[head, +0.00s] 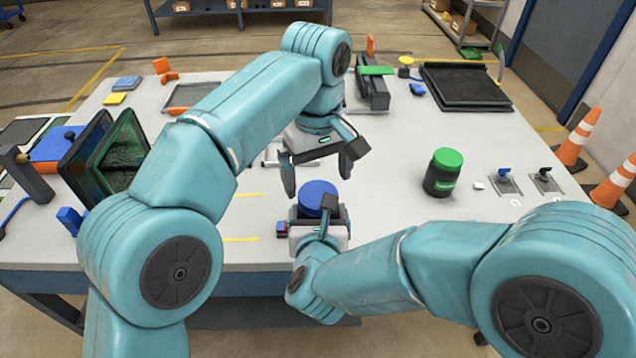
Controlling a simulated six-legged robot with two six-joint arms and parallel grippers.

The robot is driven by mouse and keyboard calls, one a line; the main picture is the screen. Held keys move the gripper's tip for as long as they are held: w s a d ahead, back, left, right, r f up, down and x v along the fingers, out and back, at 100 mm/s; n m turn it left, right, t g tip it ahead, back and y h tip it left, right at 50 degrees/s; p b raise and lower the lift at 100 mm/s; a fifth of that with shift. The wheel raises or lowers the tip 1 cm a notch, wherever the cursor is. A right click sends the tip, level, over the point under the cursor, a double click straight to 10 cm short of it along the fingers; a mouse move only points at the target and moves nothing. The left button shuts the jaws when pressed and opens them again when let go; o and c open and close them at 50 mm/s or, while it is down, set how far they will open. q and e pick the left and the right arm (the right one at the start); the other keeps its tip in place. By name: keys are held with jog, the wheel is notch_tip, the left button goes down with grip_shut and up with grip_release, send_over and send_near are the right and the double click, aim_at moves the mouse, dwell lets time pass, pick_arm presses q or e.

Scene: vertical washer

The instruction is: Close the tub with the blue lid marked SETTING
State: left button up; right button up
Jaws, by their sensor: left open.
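A blue round lid (318,194) shows near the table's front middle, seen from above. The dark body below it is mostly hidden by my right gripper, and no SETTING mark is readable. I cannot tell whether the lid is seated or just resting. My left gripper (318,184) is open, fingers pointing down and apart, just above and behind the lid in the picture, with nothing seen between them. My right gripper (317,213) is at the body under the blue lid, with dark finger parts to either side. Its grip is partly hidden.
A dark tub with a green lid (443,172) stands to the right. A black tray (465,88) lies at the back right, and dark screens (105,155) stand at the left. The table between the green-lidded tub and the black tray is clear.

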aim_at(318, 194)
pick_arm(q)
jog(key=shift+f, duration=1.7)
jog(key=c, duration=1.1)
jog(key=m, duration=1.3)
